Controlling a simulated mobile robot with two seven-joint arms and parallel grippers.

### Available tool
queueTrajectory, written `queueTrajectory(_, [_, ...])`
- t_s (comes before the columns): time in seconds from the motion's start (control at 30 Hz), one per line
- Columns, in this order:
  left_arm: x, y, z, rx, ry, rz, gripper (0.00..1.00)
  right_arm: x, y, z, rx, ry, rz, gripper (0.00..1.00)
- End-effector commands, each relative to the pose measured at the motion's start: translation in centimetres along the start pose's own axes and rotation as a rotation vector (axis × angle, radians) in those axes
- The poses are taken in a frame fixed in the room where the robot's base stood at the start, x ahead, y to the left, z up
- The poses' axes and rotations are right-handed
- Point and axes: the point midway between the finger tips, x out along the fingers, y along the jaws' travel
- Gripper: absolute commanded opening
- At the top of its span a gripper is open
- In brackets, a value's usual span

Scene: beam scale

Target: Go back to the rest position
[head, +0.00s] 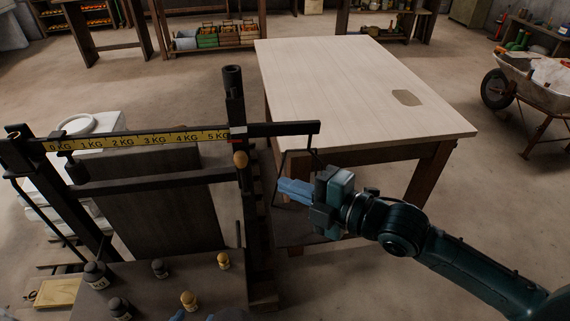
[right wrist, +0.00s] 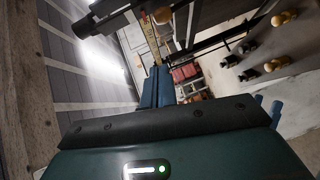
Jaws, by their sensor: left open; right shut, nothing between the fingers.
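My right gripper (head: 297,192) is shut with nothing between its blue fingers. It is beside the hooked rod below the right end of the scale's beam (head: 275,129); I cannot tell if they touch. In the right wrist view its fingers (right wrist: 157,88) point toward the scale. My left gripper (head: 192,317) shows only as blue fingertips at the bottom edge of the head view. Its two fingertips also show apart in the right wrist view (right wrist: 267,106), so it is open, near the surface with the weights. Its arm is hidden.
The beam scale's dark post (head: 234,100) and yellow ruler (head: 130,143) stand at left. Black weights (head: 96,274) and yellow weights (head: 189,300) stand on the dark surface in front. A pale table (head: 350,85) behind is mostly clear. A wheelbarrow (head: 530,82) stands far right.

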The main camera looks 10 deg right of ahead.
Motion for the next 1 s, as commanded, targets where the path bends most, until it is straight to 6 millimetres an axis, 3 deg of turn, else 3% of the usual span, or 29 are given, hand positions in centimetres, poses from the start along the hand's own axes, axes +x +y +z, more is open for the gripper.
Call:
queueTrajectory(0.17, [-0.1, 0.0, -0.1, 0.002, 0.001, 0.002, 0.49, -0.1, -0.4, -0.1, 0.038, -0.007, 0.000, 0.00])
queueTrajectory(0.27, [-0.3, 0.1, -0.1, 0.001, -0.003, 0.002, 0.49, -0.1, -2.1, -0.1, 0.197, -0.044, -0.002, 0.00])
queueTrajectory(0.47, [-0.8, 0.0, -0.1, 0.000, -0.020, -0.001, 0.49, -1.9, -10.2, 0.2, 0.814, -0.253, 0.003, 0.00])
queueTrajectory(0.6, [-0.9, -0.2, 0.1, -0.001, -0.034, -0.008, 0.49, -5.2, -16.9, -0.2, 1.221, -0.457, 0.028, 0.00])
queueTrajectory(0.7, [-0.9, -0.3, 0.4, -0.003, -0.044, -0.011, 0.49, -7.7, -20.7, -0.8, 1.423, -0.586, 0.053, 0.00])
queueTrajectory(0.83, [-0.9, -0.4, 0.7, -0.006, -0.053, -0.015, 0.49, -9.6, -23.3, -1.5, 1.558, -0.683, 0.078, 0.00])
queueTrajectory(1.0, [-0.8, -0.5, 0.6, -0.008, -0.051, -0.017, 0.49, -10.2, -24.0, -1.6, 1.592, -0.708, 0.086, 0.00])
